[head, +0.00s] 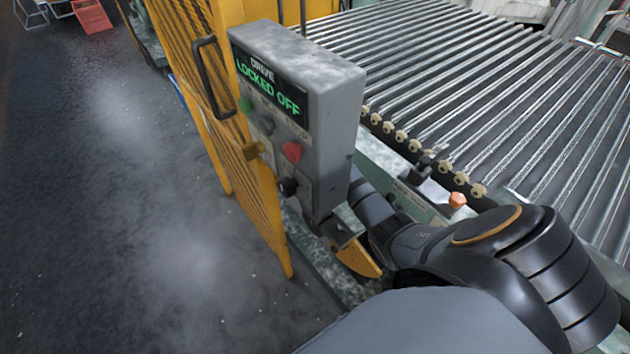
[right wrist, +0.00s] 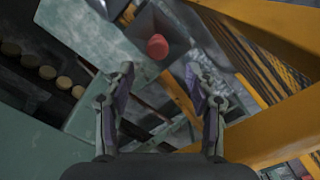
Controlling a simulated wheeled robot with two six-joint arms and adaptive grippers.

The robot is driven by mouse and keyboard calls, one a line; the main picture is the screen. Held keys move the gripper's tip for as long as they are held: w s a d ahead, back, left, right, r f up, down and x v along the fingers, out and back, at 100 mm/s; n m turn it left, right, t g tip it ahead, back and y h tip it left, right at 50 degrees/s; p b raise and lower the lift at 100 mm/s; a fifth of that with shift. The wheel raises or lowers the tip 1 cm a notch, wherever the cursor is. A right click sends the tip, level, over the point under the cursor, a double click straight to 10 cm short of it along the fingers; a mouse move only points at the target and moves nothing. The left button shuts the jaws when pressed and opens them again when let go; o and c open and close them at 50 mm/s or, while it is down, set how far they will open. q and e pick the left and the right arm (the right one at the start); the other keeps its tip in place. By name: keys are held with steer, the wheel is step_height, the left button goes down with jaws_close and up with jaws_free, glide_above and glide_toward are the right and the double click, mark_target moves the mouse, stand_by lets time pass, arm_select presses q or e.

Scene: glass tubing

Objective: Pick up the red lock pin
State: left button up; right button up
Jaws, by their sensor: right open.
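A red, round-headed piece (right wrist: 157,47) shows in the right wrist view, by a dark grey box-like part; it looks like the head of the red lock pin, though its shaft is hidden. My right gripper (right wrist: 160,70) is open, with one finger on each side and nothing between the fingers. The red head appears ahead of the fingertips, apart from them. In the head view my right arm runs in from the right to behind the grey control box, which hides the gripper's fingers. My left gripper is not in view.
The grey control box (head: 320,100) reads "LOCKED OFF" and carries a red button (head: 292,151) and black knobs. A yellow mesh guard (head: 215,110) stands left of it. The roller conveyor (head: 500,95) lies right, with an orange knob (head: 457,200) on its frame.

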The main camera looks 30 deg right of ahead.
step_height(320, 180, down, 2)
steer(key=shift+f, duration=0.1)
steer(key=shift+s+f, duration=0.1)
steer(key=shift+f, duration=0.2)
steer(key=f, duration=0.4)
steer(key=shift+s, duration=0.25)
steer(key=shift+f, duration=0.3)
jaws_close()
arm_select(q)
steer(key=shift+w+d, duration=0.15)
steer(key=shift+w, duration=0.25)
arm_select(e)
steer(key=shift+r, duration=0.1)
